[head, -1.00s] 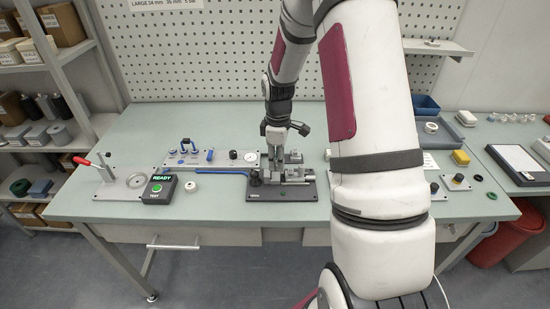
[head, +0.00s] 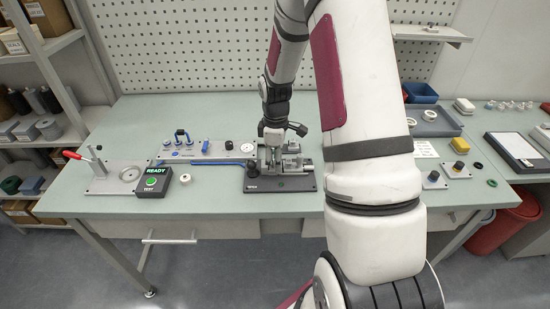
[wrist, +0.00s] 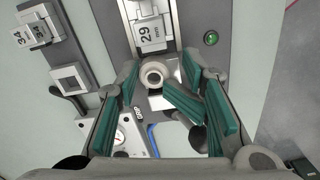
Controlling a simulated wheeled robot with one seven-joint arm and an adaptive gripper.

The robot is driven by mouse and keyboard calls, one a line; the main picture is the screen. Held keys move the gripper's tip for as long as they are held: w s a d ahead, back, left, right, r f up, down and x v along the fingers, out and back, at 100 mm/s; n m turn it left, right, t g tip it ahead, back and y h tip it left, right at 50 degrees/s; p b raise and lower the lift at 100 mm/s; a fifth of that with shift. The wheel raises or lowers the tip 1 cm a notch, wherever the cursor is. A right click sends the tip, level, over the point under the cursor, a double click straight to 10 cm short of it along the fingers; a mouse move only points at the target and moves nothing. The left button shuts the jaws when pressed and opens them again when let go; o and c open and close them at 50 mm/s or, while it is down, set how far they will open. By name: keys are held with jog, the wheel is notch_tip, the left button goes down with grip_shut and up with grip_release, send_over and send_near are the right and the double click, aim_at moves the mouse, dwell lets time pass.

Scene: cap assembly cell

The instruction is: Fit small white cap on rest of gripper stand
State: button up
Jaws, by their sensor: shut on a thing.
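The small white cap (wrist: 153,75) shows as a pale ring with a dark hole between my fingertips in the wrist view. My gripper (wrist: 157,82) has teal finger pads and is shut on it. In the head view my gripper (head: 273,145) points down over the metal stand (head: 290,166) on its dark base plate (head: 280,184); the cap cannot be made out there. In the wrist view the stand (wrist: 151,33), with a 29 mm label block, lies just beyond the cap. Whether the cap touches the stand I cannot tell.
Left of the stand are a READY test box (head: 153,182), a white ring (head: 186,180) and a red-handled press (head: 110,176). A panel with blue handles (head: 210,149) lies behind. Button boxes (head: 434,181) and a tray (head: 436,122) are at the right. The front middle of the table is clear.

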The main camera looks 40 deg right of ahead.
jog(key=shift+r, duration=0.1)
jog(key=shift+c, duration=0.5)
jog(key=shift+s+a+p, duration=0.2)
jog(key=shift+a+p, duration=0.05)
jog(key=shift+p, duration=0.05)
jog(key=shift+c, duration=0.3)
dwell(0.7)
jog(key=o, duration=0.9)
jog(key=shift+d, duration=0.1)
notch_tip(320, 180, up, 12)
jog(key=shift+r, duration=0.1)
